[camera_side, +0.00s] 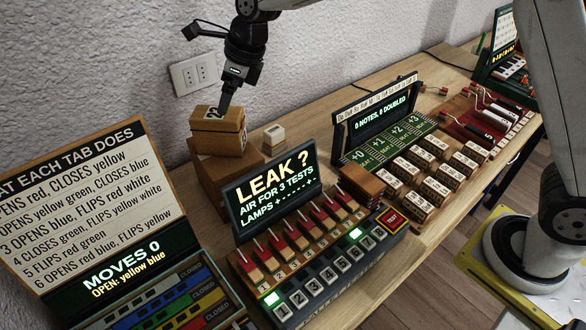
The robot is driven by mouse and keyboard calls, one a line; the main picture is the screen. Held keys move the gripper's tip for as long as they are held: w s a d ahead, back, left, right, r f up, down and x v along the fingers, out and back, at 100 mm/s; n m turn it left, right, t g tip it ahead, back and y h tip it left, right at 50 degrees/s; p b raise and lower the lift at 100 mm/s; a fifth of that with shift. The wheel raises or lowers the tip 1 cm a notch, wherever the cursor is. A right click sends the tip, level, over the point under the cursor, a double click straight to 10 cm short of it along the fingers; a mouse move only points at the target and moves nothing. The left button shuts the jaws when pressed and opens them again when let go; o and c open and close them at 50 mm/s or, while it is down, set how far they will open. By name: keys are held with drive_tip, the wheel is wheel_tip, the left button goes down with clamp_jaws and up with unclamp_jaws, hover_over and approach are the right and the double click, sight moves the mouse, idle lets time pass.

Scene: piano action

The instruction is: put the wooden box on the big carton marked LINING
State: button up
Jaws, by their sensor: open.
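The wooden box (215,138), yellowish-brown with a darker band and a dark mark on its top, sits upright on a larger brown carton (210,178) behind the LEAK? display. No LINING marking can be read on the carton, whose front is partly hidden by the display. My gripper (224,106) points down at the top of the wooden box. Its jaws are open, and its tip overlaps the box top in this view. I cannot tell whether it touches the box.
The LEAK? display (270,192) stands close in front of the carton. The tab sign (85,200) stands at left. Rows of labelled blocks (435,175) fill the right.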

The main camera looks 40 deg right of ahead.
drive_tip(key=shift+v, duration=2.3)
drive_tip(key=s+d+f+n+h, duration=0.1)
drive_tip(key=s+d+f+n, duration=0.3)
drive_tip(key=s+d+n, duration=0.2)
drive_tip(key=s+d+f+n+h, duration=0.1)
drive_tip(key=s+d+f+n, duration=0.4)
drive_tip(key=s+n, duration=0.4)
drive_tip(key=s+d+f+n+h, duration=0.1)
drive_tip(key=s+d+f+n, duration=0.4)
drive_tip(key=n, duration=0.6)
drive_tip(key=shift+s+d+g, duration=0.3)
drive_tip(key=shift+s+d, duration=0.9)
drive_tip(key=shift+s, duration=0.2)
drive_tip(key=shift+s+d+f+n, duration=0.15)
drive_tip(key=shift+s+n, duration=0.3)
drive_tip(key=shift+n, duration=0.05)
